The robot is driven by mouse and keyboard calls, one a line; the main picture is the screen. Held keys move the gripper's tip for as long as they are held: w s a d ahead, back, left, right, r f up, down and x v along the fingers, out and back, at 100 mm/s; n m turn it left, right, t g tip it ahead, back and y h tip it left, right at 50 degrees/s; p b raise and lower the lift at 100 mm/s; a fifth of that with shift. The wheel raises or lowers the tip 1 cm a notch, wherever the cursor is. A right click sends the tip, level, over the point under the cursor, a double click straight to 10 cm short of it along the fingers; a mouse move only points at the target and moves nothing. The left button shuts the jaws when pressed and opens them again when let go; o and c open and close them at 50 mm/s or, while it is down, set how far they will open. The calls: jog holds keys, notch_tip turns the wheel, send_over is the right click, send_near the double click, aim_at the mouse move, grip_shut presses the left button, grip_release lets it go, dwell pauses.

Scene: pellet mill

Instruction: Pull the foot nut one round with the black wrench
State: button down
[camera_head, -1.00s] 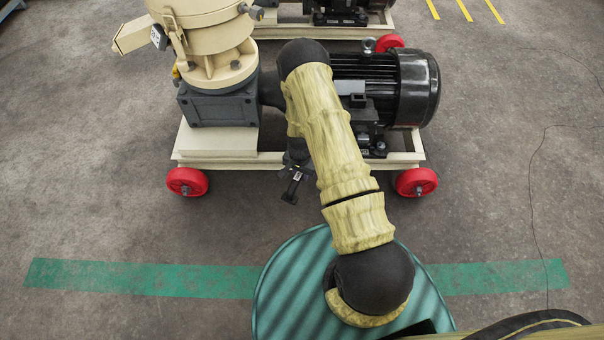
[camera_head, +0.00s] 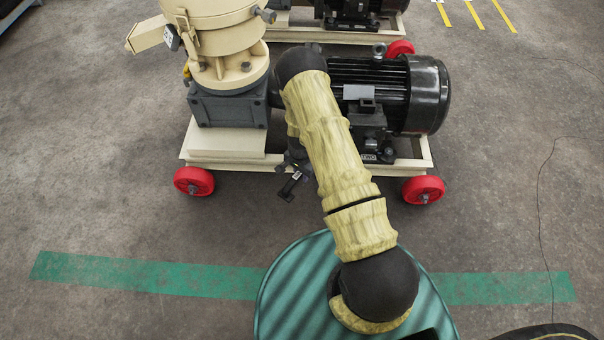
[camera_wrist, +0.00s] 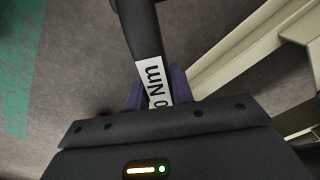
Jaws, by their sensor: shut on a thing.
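The black wrench (camera_wrist: 146,38) shows in the wrist view as a dark bar with a white label reading "0 Nm" in part. My gripper (camera_wrist: 157,92) is shut on it, with a purple-grey pad on each side of the label. The wrench runs up out of the top of that view, so its far end is hidden. In the head view my gripper (camera_head: 290,184) is a small dark shape low at the front edge of the pellet mill's frame, partly behind my arm. I cannot make out the foot nut in either view.
The pellet mill stands on a cream frame (camera_head: 225,148) with red wheels (camera_head: 194,181) and (camera_head: 423,190). Its black motor (camera_head: 425,95) sits at the right. Cream rails (camera_wrist: 235,60) lie close beside my gripper.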

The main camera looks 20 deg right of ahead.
jog(key=shift+w+a+r+m, duration=0.1)
jog(key=shift+w+a+m, duration=0.25)
jog(key=shift+w, duration=0.3)
jog(key=shift+s+d+n+p, duration=0.55)
jog(key=shift+s+d+p, duration=0.1)
jog(key=shift+s, duration=0.1)
dwell(0.8)
jog(key=c, duration=2)
grip_release()
grip_shut()
jog(key=shift+a, duration=0.1)
jog(key=shift+r+p, duration=1.25)
jog(key=shift+p, duration=0.25)
dwell(1.1)
